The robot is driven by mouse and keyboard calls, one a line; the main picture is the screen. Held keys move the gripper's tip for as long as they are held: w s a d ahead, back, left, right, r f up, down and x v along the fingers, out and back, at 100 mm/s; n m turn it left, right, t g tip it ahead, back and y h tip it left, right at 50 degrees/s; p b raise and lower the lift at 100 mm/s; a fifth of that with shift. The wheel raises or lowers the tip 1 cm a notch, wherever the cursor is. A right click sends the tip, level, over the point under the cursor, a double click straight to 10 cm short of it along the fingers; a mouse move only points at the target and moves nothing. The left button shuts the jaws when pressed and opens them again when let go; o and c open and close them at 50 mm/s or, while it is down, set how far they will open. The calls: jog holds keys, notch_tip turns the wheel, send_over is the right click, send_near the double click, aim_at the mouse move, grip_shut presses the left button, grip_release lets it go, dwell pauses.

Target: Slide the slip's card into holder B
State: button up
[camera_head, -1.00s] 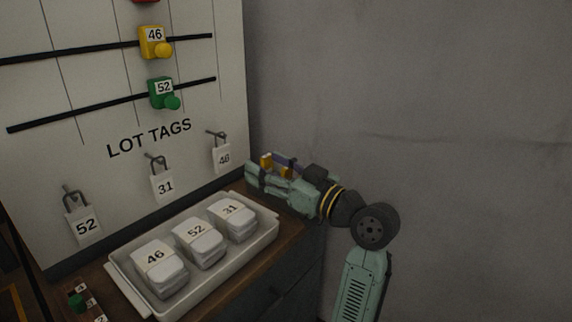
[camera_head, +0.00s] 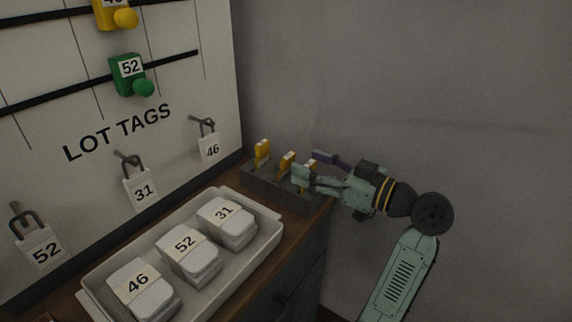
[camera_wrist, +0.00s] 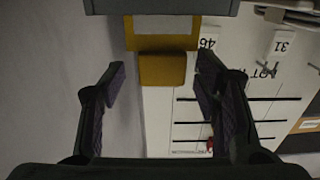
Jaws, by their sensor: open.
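A dark rack (camera_head: 262,185) stands at the right end of the counter, with three yellow cards upright in it: a left one (camera_head: 262,150), a middle one (camera_head: 286,160) and a right one (camera_head: 311,163). My gripper (camera_head: 309,170) is open at the right card, its fingers either side. In the wrist view a yellow card (camera_wrist: 162,68) with a pale strip lies between and ahead of my spread fingers (camera_wrist: 162,80), with gaps on both sides. Card markings are too small to read. I cannot identify the slip or holder B in these frames.
A white tray (camera_head: 270,243) with sock bundles banded 46, 52 and 31 sits left of the rack. The LOT TAGS board (camera_head: 75,185) behind carries tags 52, 31 and 46 on hooks. A grey wall (camera_head: 420,90) is behind my arm; the space right is clear.

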aim_at(292, 158)
jog(key=p+x, duration=0.2)
jog(key=x, duration=0.3)
jog(key=shift+w+a, duration=0.1)
jog(key=shift+a, duration=0.05)
jog(key=c, duration=1)
jog(key=shift+c, duration=0.2)
